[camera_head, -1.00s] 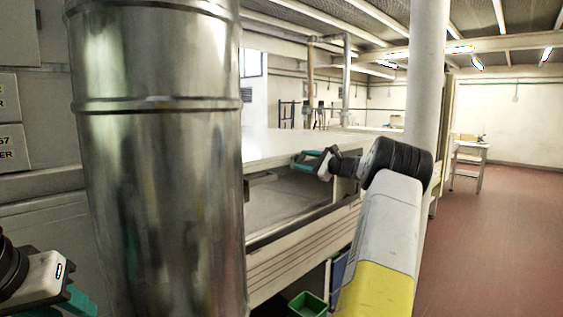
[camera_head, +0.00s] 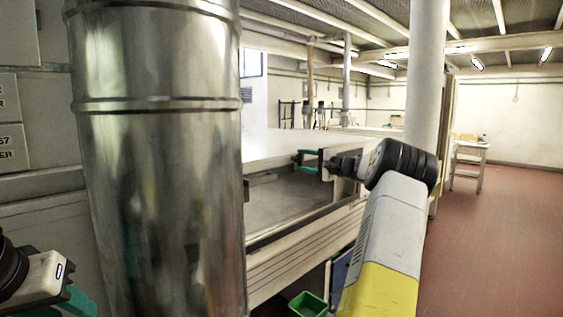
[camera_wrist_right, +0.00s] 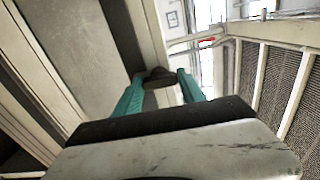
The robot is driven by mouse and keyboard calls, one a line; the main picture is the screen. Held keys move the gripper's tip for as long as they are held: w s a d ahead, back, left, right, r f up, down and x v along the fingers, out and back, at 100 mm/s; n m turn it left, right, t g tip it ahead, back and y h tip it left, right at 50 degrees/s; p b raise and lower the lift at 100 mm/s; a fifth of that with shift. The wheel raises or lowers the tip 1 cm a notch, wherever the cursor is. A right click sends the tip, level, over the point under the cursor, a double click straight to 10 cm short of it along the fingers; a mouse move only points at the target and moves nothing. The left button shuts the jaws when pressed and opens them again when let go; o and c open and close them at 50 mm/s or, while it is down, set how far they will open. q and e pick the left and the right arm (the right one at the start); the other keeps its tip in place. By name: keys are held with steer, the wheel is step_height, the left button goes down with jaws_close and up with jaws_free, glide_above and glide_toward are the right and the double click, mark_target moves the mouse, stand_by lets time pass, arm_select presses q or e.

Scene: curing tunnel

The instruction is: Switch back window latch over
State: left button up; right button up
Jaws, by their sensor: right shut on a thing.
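The window latch is a small dark knob (camera_wrist_right: 158,76) in the right wrist view, set at the edge of a pale frame. My right gripper (camera_wrist_right: 160,88) has its teal fingers on either side of the knob and is shut on it. In the head view the right gripper (camera_head: 301,160) is at the tunnel's open side, by the upper edge of the opening. The latch itself is hard to make out there. My left gripper (camera_head: 80,301) shows only in part at the lower left corner, away from the latch; its fingertips are cut off.
A large shiny metal duct (camera_head: 160,190) stands close in front on the left and hides part of the tunnel (camera_head: 300,250). A white column (camera_head: 427,80) rises behind my right arm. A green bin (camera_head: 308,304) is low below the tunnel. The red floor (camera_head: 500,240) on the right is clear.

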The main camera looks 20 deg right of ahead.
steer(key=shift+f, duration=0.1)
stand_by(0.3)
steer(key=o, duration=1.4)
steer(key=shift+c, duration=0.2)
steer(key=v, duration=0.7)
steer(key=shift+s+d, duration=0.15)
steer(key=shift+s, duration=0.2)
